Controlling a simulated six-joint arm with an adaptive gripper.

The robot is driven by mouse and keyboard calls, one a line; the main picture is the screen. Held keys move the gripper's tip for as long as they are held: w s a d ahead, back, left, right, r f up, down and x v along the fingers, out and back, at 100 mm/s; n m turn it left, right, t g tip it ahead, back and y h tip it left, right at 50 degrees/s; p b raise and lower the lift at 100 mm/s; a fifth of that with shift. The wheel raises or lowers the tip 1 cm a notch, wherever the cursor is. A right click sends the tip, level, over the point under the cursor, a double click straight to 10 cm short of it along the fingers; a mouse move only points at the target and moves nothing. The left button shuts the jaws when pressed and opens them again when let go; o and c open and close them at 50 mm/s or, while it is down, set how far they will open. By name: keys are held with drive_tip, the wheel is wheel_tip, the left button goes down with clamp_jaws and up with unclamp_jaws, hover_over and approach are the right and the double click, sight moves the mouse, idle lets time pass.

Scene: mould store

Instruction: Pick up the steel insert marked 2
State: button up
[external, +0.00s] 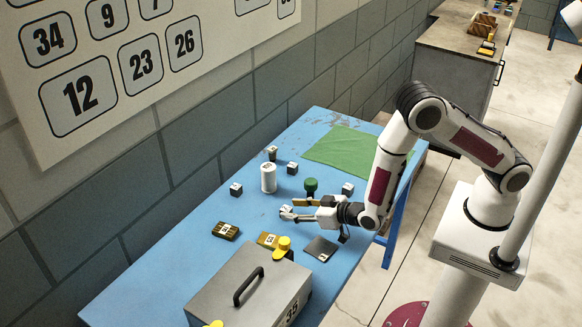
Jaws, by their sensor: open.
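Several small dark blocks with white labelled tops are on the blue table (150,278): one at the left (236,188), one at the back (292,168) and one at the right (347,188). A small pale-topped piece (286,212) is at the fingertips of my gripper (297,208). The labels are too small to read, so I cannot tell which piece is marked 2. My gripper is low over the table, pointing left, and open; I cannot tell whether it touches the pale-topped piece.
A white cylinder (268,178) and a green-topped knob (310,186) stand behind my gripper. A large grey handled box (225,285) with yellow knobs fills the front. A green cloth (345,147) covers the far end.

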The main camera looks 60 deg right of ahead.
drive_tip(key=shift+x, duration=1)
clamp_jaws()
